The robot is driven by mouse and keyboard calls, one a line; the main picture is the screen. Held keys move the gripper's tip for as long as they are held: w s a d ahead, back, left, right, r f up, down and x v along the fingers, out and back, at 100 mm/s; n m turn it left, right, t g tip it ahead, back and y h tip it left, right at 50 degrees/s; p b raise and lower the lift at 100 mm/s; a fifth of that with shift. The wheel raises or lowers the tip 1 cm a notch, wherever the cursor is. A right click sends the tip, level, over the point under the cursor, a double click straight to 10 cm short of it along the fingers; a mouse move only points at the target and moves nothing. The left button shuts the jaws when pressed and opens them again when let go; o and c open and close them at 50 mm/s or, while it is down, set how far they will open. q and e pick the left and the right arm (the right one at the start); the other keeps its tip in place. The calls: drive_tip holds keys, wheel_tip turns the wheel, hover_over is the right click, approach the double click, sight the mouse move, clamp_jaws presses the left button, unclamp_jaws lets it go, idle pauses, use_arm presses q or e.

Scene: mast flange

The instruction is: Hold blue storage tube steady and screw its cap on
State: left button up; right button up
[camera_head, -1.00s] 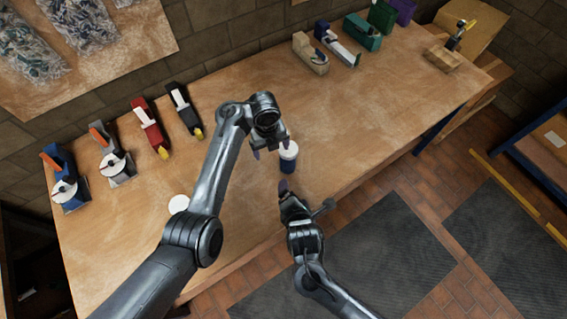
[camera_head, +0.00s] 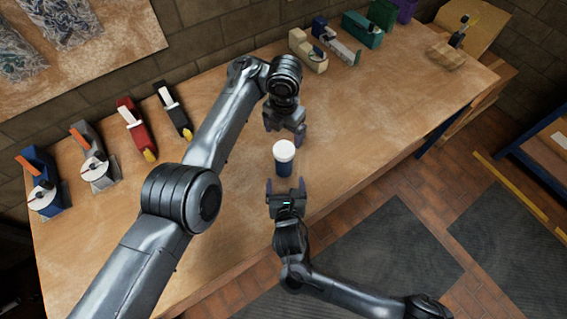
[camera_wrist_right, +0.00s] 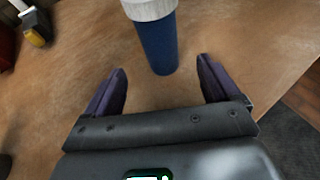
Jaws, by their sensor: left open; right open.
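The blue storage tube (camera_head: 284,168) stands upright on the wooden bench, with a ribbed white cap (camera_head: 284,149) on its top. I cannot tell how tightly the cap sits. The cap's top is cut off there.
Tape dispensers in blue (camera_head: 41,185), grey (camera_head: 95,155), red (camera_head: 135,125) and black (camera_head: 173,108) line the bench's left back. More dispensers, including beige (camera_head: 307,52) and teal (camera_head: 362,30), stand at the back right. The bench (camera_head: 400,105) is clear right of the tube.

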sight(284, 168)
drive_tip(key=shift+w, duration=0.1)
drive_tip(key=x, duration=1)
drive_tip(key=shift+w+f, duration=0.2)
drive_tip(key=shift+f, duration=0.05)
drive_tip(key=shift+c, duration=0.4)
